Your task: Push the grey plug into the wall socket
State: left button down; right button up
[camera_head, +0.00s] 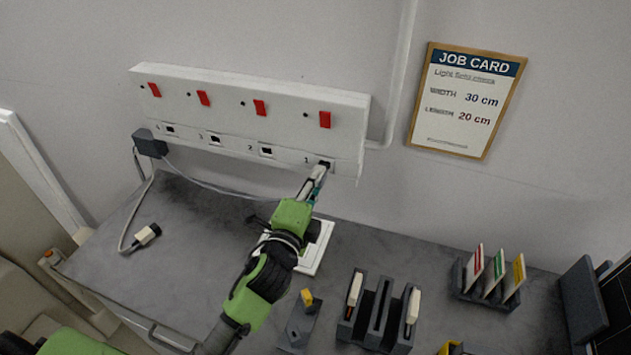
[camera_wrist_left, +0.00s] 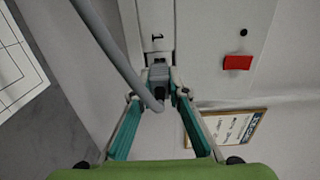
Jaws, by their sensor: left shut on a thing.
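My left gripper (camera_head: 318,178) is at the right end of the white wall socket panel (camera_head: 245,118), by the socket marked 1. In the left wrist view the left gripper (camera_wrist_left: 160,92) is shut on the grey plug (camera_wrist_left: 158,74), its teal fingers on either side. A thick grey cable runs from the plug to the upper left. The plug's front faces the panel (camera_wrist_left: 157,18) and covers the socket there. I cannot tell how deep it sits. In the head view the fingers mostly hide the plug. My right gripper is not in view.
A dark box (camera_head: 150,143) sits at the panel's left end; a white-tipped plug (camera_head: 147,235) lies on the grey worktop (camera_head: 205,235). A white plate (camera_head: 318,250) lies under my left arm. Racks (camera_head: 380,318) stand at the front right. A job card (camera_head: 466,100) hangs on the wall.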

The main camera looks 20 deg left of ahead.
pick_arm(q)
jog(key=shift+w, duration=1.15)
jog(key=c, duration=1.9)
grip_release()
jog(key=s, duration=1.2)
jog(key=shift+a, duration=0.15)
jog(key=shift+f, duration=0.1)
